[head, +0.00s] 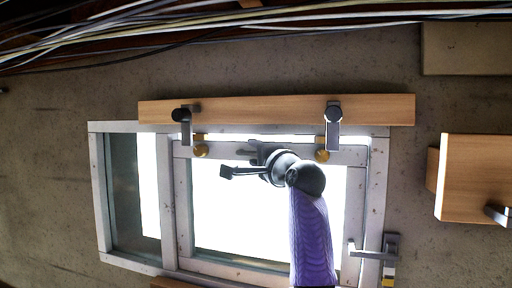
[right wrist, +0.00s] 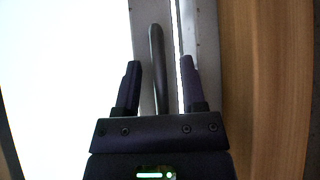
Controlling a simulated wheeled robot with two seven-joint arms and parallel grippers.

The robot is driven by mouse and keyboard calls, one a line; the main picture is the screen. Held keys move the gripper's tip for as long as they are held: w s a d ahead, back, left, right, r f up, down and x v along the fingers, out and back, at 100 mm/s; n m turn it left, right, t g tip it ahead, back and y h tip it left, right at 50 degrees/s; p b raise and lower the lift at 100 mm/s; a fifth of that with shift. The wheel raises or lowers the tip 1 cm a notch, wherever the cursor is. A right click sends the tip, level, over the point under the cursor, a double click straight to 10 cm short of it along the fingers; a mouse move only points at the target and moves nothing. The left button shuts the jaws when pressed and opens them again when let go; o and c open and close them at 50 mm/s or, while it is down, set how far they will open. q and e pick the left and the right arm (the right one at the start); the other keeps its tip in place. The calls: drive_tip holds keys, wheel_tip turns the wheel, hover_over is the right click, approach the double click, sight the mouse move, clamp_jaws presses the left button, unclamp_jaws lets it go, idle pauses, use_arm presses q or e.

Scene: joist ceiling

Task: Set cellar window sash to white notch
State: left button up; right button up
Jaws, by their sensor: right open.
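The cellar window sash (head: 184,205) is a white, worn frame around a bright pane, set inside a larger white window frame (head: 100,190) in the head view. A dark bar handle (right wrist: 157,70) on the sash's top rail shows in the right wrist view. My right gripper (head: 240,162) is at the top rail. It is open, with the bar lying between its two fingers (right wrist: 160,88) and a gap on each side. I cannot make out a white notch. My left gripper is not in view.
A wooden board (head: 260,110) with two metal brackets (head: 333,125) spans above the window. Brass-coloured knobs (head: 201,151) sit below it. A metal latch (head: 388,255) is at lower right. A wooden box (head: 475,178) stands out at right. Cables (head: 150,30) run along the top.

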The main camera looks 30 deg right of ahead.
drive_tip(key=shift+c, duration=0.3)
clamp_jaws()
drive_tip(key=shift+f, duration=0.1)
idle(1.0)
